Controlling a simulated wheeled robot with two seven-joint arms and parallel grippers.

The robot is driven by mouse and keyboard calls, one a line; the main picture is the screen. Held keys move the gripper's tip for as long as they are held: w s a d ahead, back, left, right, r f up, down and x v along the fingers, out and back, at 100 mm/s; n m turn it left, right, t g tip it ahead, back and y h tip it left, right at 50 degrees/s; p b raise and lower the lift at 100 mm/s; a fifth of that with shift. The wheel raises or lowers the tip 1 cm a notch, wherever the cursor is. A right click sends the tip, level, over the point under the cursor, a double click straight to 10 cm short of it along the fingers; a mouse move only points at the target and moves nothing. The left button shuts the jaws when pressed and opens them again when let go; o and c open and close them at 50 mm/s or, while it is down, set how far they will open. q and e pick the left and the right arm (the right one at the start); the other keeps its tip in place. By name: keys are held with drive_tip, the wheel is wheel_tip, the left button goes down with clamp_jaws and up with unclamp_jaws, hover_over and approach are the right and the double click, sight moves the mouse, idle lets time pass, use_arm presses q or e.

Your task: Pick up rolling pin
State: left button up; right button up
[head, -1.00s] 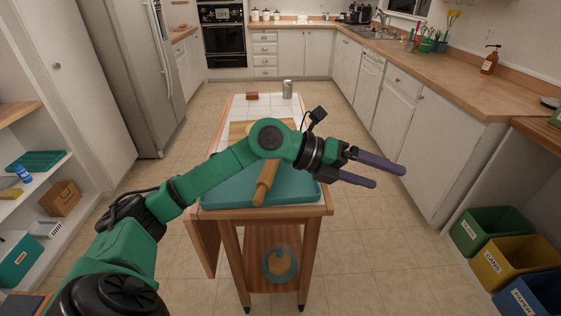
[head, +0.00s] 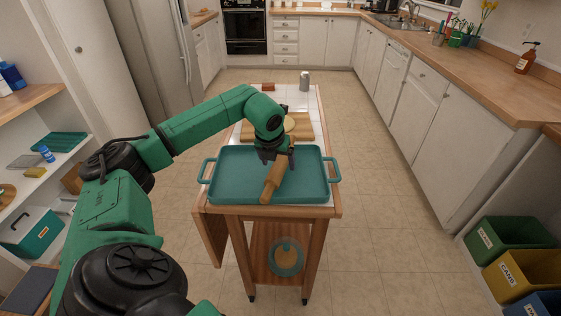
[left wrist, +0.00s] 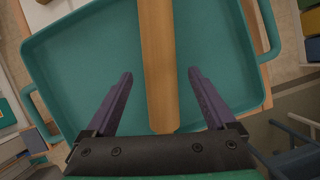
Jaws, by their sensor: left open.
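A wooden rolling pin (head: 274,181) lies at a slant on a teal tray (head: 235,190) on the kitchen cart. The pin's far part is hidden behind my left gripper (head: 273,157) in the head view. In the left wrist view the rolling pin (left wrist: 157,65) runs up the middle of the tray (left wrist: 75,70). My left gripper (left wrist: 160,88) is open there, with one purple finger on each side of the pin and clear gaps to it. I cannot tell the gripper's exact height over the pin. My right gripper is not in view.
On the cart behind the tray are a wooden board (head: 304,128) with a pale round thing on it, a silver can (head: 304,81) and a small brown block (head: 268,87). Labelled bins (head: 510,240) stand at the right, shelves (head: 40,150) at the left. Floor around the cart is clear.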

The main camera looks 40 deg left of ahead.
use_arm(q)
drive_tip(key=shift+x, duration=1.15)
drive_tip(key=shift+r, duration=0.1)
clamp_jaws()
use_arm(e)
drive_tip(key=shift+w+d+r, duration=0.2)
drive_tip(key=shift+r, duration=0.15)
use_arm(q)
drive_tip(key=shift+w+r, duration=0.1)
